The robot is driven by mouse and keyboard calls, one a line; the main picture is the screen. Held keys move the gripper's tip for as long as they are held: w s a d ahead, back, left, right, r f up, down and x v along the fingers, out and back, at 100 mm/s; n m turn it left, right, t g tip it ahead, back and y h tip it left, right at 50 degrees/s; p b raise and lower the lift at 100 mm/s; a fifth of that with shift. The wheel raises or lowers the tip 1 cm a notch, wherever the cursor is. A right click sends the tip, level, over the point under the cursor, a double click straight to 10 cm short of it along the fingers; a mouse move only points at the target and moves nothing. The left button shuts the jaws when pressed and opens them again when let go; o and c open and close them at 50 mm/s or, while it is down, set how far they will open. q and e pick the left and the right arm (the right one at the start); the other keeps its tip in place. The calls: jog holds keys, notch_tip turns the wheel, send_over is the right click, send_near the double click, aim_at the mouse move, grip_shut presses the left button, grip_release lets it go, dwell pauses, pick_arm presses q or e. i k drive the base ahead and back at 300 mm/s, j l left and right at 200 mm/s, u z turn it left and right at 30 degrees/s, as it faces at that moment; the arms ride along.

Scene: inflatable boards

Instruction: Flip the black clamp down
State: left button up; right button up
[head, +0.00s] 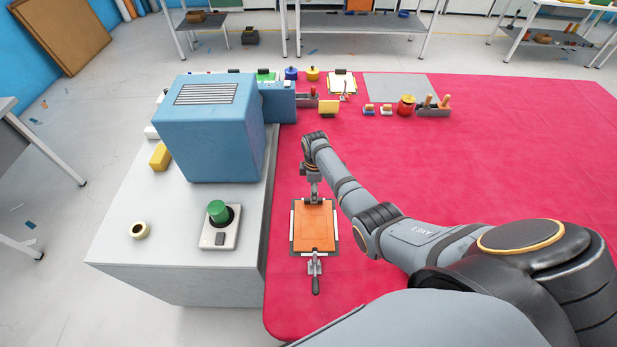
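A black-handled clamp (316,286) with a metal bracket is at the near edge of an orange board (316,232). Its handle points toward me, away from the board. The orange board lies on a dark-edged plate with pale strips showing around it, on the red table. My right arm comes in from the right, and my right gripper (313,196) points down at the far edge of the board. Whether its fingers are open or touch anything there is too small to tell. Anything under this gripper is hidden. My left gripper is out of view.
A blue machine (211,125) stands on a grey block (180,262) to the left, with a green button box (219,227) and a tape roll (139,230). Several small items, including a red jar (406,105), line the far side. The red table (520,160) is clear at right.

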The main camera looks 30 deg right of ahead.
aim_at(315, 280)
jog(key=k+j, duration=0.1)
jog(key=j, duration=0.35)
jog(key=k+j, duration=0.1)
jog(key=j, duration=0.3)
jog(key=k+j, duration=0.1)
jog(key=j, duration=0.35)
jog(key=k+j, duration=0.1)
jog(key=j, duration=0.75)
jog(key=k, duration=0.05)
